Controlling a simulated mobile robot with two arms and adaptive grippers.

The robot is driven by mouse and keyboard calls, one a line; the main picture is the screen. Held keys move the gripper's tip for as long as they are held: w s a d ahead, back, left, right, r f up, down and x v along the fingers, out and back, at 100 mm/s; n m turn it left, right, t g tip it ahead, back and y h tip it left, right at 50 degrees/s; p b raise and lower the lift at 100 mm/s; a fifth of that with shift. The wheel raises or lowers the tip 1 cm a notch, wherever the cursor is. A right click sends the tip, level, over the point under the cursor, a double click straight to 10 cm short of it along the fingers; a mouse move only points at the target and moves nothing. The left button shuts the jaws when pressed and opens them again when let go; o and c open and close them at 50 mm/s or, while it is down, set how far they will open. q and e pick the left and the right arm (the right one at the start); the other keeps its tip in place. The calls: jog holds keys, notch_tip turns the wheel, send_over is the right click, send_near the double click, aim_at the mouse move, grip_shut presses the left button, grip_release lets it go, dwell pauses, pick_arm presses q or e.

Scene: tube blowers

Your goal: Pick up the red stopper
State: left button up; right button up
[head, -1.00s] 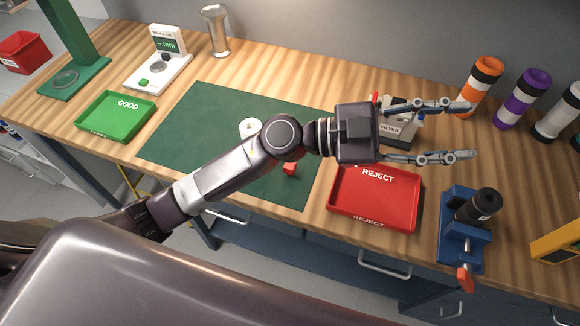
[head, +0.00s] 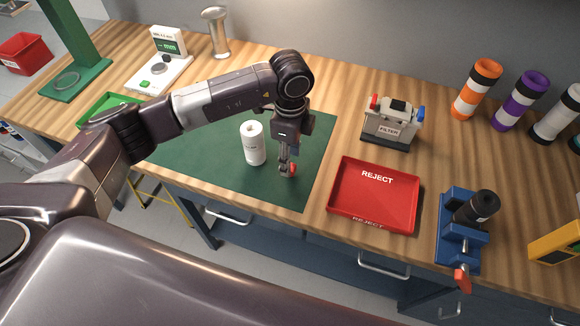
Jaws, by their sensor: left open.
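The red stopper (head: 293,169) lies on the green mat (head: 215,165), near its front right part. My left gripper (head: 286,172) points down at the mat, right at the stopper, and its fingers hide part of it. The gripper is open; I cannot tell whether the fingers touch the stopper. My right gripper does not show.
A white cylinder (head: 254,144) stands on the mat just left of my gripper. The red REJECT tray (head: 374,195) is to the right, with the FILTER unit (head: 391,124) behind it. A blue fixture (head: 461,230) stands further right. My arm partly covers the green tray (head: 103,106).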

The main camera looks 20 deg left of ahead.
pick_arm(q)
notch_tip(320, 180, down, 4)
jog(key=shift+r+p, duration=0.2)
jog(key=shift+p, duration=0.8)
jog(key=shift+w+f, duration=0.1)
jog(key=shift+f, duration=0.55)
jog(key=c, duration=0.9)
jog(key=shift+c, duration=0.7)
jog(key=shift+r, duration=0.15)
